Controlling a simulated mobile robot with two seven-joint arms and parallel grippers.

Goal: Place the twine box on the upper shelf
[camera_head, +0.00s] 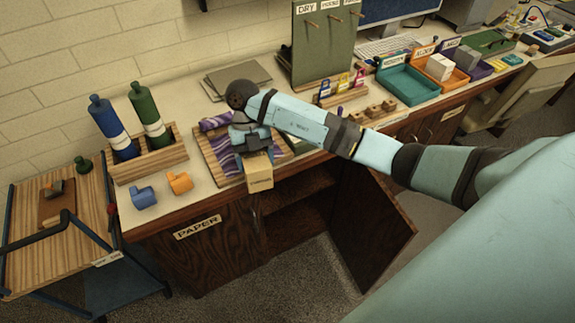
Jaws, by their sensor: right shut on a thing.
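A small tan box (260,177), which I take for the twine box, has a label too small to read. My right gripper (257,155) points down and is shut on the top of this box. The box hangs at the counter's front edge, above and in front of the open cabinet (298,190) below. The cabinet has shelf boards inside, dim and partly hidden by the box. Its dark wooden door (372,235) stands open to the right. My left gripper is not in view.
A wooden tray with purple marbled pieces (215,124) lies behind the gripper. Bottles stand in a wooden rack (150,165). A closed door labelled PAPER (197,228) is left of the opening.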

